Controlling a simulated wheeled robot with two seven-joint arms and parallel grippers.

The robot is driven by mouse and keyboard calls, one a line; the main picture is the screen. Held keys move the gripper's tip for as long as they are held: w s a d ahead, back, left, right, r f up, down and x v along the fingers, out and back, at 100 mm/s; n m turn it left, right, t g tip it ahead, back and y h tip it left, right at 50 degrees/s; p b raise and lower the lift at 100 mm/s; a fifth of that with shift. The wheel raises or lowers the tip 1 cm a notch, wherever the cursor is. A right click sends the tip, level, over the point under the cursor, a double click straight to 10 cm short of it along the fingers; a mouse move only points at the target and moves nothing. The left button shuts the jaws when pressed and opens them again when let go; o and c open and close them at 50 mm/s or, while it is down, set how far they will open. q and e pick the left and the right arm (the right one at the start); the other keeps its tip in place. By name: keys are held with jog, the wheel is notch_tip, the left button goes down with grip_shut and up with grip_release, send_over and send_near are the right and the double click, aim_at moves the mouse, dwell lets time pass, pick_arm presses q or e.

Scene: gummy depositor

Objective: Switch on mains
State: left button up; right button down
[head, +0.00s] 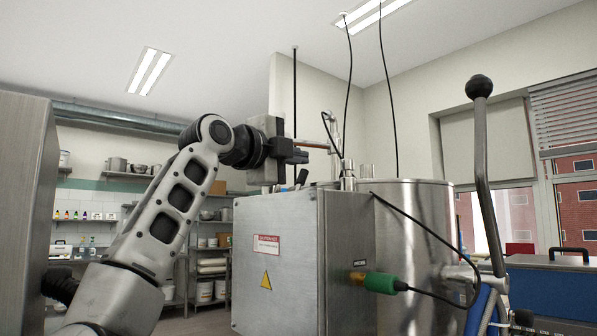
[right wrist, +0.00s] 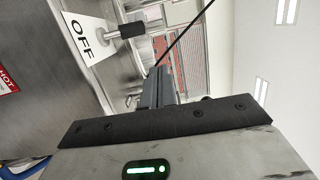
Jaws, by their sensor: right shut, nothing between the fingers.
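My right gripper (head: 290,156) is shut and empty, held above the top of the steel control box (head: 347,262). In the right wrist view its fingers (right wrist: 156,88) point toward a switch lever with a black grip (right wrist: 131,30). A white plate reading OFF (right wrist: 82,38) sits beside the lever on the steel surface. The fingers look apart from the black grip, though the gap is hard to judge. My left gripper is not in view.
A green plug (head: 384,283) with a black cable sticks out of the box's right side. A steel vessel (head: 425,235) stands behind it. A tall lever with a black knob (head: 479,87) rises at the right. Shelves (head: 210,250) stand behind at left.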

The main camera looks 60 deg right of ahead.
jog(key=w+a+r, duration=0.1)
jog(key=a+r, duration=0.3)
jog(key=a, duration=0.4)
jog(key=shift+w+a, duration=0.3)
jog(key=shift+w, duration=0.05)
